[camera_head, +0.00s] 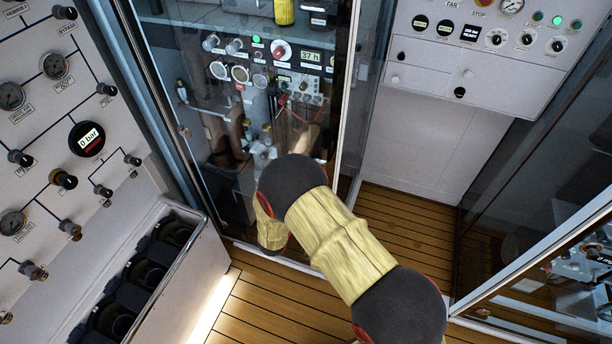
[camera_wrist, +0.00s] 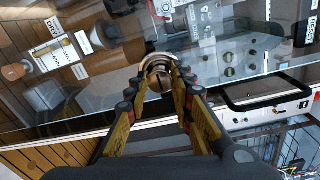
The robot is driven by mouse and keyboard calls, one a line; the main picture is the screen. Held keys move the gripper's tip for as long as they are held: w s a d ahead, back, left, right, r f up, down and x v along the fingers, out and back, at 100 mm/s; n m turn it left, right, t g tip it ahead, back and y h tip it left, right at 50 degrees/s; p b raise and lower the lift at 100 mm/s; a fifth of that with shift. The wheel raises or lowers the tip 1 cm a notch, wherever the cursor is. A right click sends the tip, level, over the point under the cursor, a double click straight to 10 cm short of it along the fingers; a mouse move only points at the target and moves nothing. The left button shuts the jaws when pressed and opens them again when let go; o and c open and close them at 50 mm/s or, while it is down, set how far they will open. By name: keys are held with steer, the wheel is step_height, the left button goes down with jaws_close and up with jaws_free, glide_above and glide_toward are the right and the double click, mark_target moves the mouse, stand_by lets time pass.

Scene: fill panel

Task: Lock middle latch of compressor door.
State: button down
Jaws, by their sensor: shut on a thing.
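The compressor door is a clear glass panel in a pale frame (camera_head: 349,100), and its glass also shows in the wrist view (camera_wrist: 225,88). A round metal latch knob (camera_wrist: 157,70) sits near the glass edge in the wrist view. My gripper (camera_wrist: 160,85) has its yellow and black fingers on either side of this knob and is shut on it. The fingers cover part of the knob, so its locked or unlocked state cannot be told. In the head view my arm hides the gripper and this latch.
A white panel with gauges and knobs (camera_head: 90,140) stands at the left, above an open box (camera_head: 205,262) with dark round items. A white control panel (camera_head: 480,45) is at the upper right. Glass panes (camera_head: 530,200) stand at the right. Wooden floor (camera_head: 270,305) is clear around my arm.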

steer(key=shift+a, duration=0.1)
steer(key=c, duration=1.5)
jaws_free()
steer(key=shift+c, duration=0.2)
steer(key=v, duration=1.2)
steer(key=shift+f, duration=0.1)
